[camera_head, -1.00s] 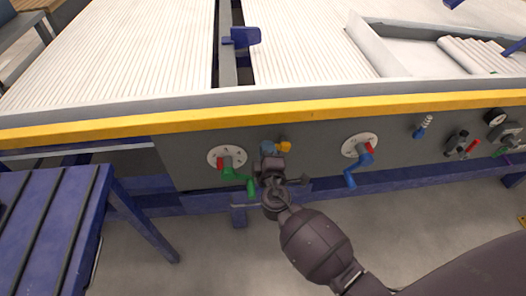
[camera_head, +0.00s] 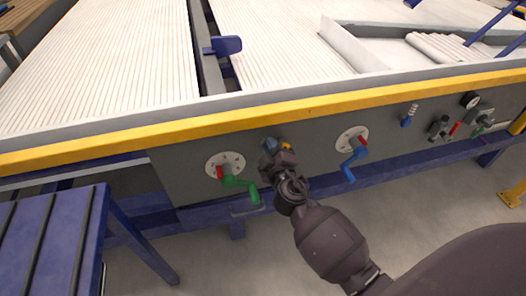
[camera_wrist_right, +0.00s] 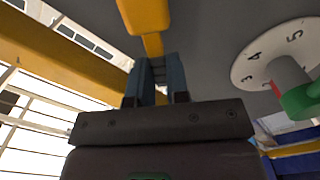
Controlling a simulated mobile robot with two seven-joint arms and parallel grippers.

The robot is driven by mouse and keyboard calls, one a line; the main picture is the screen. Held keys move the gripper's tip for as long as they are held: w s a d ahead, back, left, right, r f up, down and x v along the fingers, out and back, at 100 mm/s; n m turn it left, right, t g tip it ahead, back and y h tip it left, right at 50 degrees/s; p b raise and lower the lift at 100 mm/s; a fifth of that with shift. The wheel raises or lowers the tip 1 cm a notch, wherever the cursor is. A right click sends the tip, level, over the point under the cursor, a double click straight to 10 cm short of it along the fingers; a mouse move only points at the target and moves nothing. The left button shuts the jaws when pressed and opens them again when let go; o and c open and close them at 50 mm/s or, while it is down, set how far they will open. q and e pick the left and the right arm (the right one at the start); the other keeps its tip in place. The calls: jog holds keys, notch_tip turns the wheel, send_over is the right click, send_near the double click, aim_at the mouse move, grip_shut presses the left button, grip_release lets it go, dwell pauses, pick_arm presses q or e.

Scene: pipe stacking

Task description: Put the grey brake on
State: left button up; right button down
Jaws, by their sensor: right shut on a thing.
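My right gripper (camera_head: 277,146) is at the grey panel between the two dials, beside a small yellow handle (camera_head: 287,146). In the right wrist view, the yellow handle (camera_wrist_right: 147,18) rises just beyond the blue-grey fingertips (camera_wrist_right: 155,72). The jaws are shut on its narrow lower part, which the fingers mostly hide. I cannot make out a separate grey brake at the gripper. My left gripper is not in view.
A green crank (camera_head: 238,185) on a white dial is left of the gripper, and a blue crank (camera_head: 352,160) is right of it. Several small levers (camera_head: 440,127) sit farther right. A yellow rail (camera_head: 250,117) runs above the panel. A blue slatted table (camera_head: 50,240) stands at left.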

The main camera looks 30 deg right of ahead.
jog(key=m, duration=0.2)
jog(key=d+r+m, duration=0.2)
jog(key=m, duration=0.1)
jog(key=shift+s+m, duration=0.3)
jog(key=shift+d+r+m+p, duration=0.25)
jog(key=shift+m+p, duration=0.25)
jog(key=shift+m, duration=0.3)
jog(key=shift+s+d+r+m+p, duration=0.15)
jog(key=shift+d+m+p, duration=0.35)
jog(key=shift+m, duration=0.6)
jog(key=shift+s+d+m+p, duration=0.15)
jog(key=shift+d+m+p, duration=0.2)
jog(key=shift+m, duration=0.25)
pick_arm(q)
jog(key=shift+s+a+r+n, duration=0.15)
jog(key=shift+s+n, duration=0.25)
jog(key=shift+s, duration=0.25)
pick_arm(e)
jog(key=shift+f, duration=0.2)
jog(key=shift+m, duration=0.3)
